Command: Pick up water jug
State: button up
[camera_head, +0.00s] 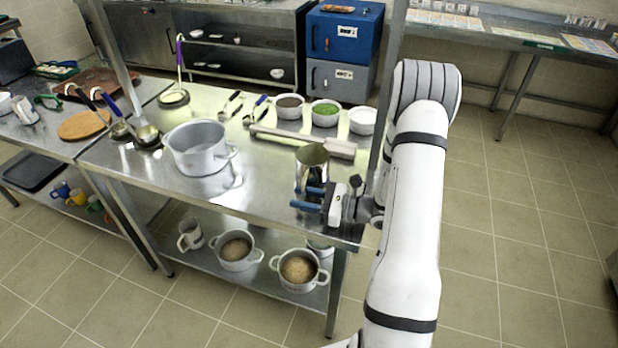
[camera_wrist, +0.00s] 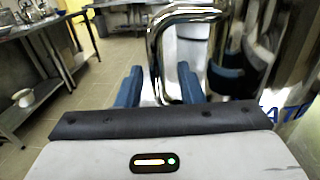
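The water jug (camera_head: 312,168) is a shiny metal vessel standing upright on the steel table near its right front corner. In the wrist view its mirror-like body (camera_wrist: 296,65) fills the right side, with part of a blue lettered label. Its chrome tube handle (camera_wrist: 156,50) loops out to the left. My gripper (camera_head: 311,197) is beside the jug at the handle's side. In the wrist view my gripper (camera_wrist: 159,85) has its two blue fingers apart, with the handle's upright tube between them and gaps showing. The jug's lower part is partly hidden by the fingers.
On the steel table (camera_head: 255,180) are a large pot (camera_head: 198,148), a long metal tool (camera_head: 300,141), bowls (camera_head: 325,112) and ladles (camera_head: 147,134). Pots (camera_head: 299,268) stand on the shelf below. Open floor (camera_head: 520,220) lies to the right.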

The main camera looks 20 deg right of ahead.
jog(key=shift+c, duration=0.5)
grip_shut()
jog(key=shift+r, duration=0.1)
